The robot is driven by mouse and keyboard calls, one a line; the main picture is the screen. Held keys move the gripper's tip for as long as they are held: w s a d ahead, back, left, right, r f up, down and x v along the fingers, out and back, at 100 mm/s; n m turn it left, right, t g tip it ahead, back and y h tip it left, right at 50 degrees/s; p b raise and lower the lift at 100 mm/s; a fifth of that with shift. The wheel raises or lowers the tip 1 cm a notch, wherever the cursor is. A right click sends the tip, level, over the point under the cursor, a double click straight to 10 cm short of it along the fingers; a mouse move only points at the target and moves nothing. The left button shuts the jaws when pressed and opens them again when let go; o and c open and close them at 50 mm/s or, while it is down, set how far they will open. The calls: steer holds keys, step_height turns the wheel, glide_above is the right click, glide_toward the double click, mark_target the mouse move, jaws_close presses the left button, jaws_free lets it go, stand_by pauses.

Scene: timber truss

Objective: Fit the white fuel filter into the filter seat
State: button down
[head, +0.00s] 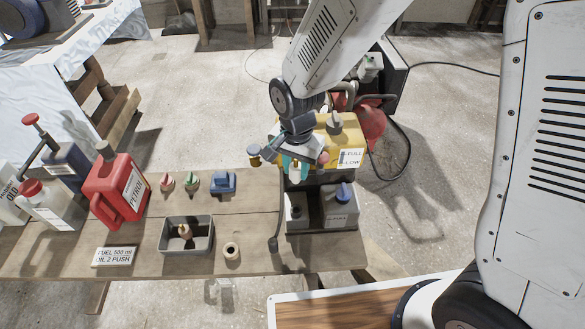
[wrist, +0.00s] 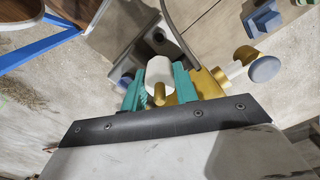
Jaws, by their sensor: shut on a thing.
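My gripper (head: 295,166) has teal fingers and is shut on the white fuel filter (wrist: 159,70). In the wrist view the filter's white body sits between the fingers (wrist: 160,88), with a gold stem pointing toward the camera. In the head view the filter (head: 295,172) is a small pale shape below the fingers. It is held in front of the yellow tank and above a grey housing (head: 334,222) at the table's right end. The housing has a dark round opening on its left, which may be the filter seat (head: 296,212). The wrist view does not show clearly whether filter and housing touch.
The yellow tank (head: 325,128) stands close behind my gripper. A blue-knobbed part (head: 344,193) sits on the housing's right side. A grey tray (head: 187,236), a pale ring (head: 232,252), a red petrol can (head: 117,192) and small coloured parts lie leftward. Some tabletop between them is clear.

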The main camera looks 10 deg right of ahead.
steer(key=shift+w+d, duration=0.1)
steer(key=shift+d, duration=0.1)
steer(key=shift+a+f, duration=0.1)
steer(key=shift+f, duration=5.85)
steer(key=shift+f, duration=0.1)
steer(key=shift+f, duration=1.5)
steer(key=c, duration=1)
jaws_free()
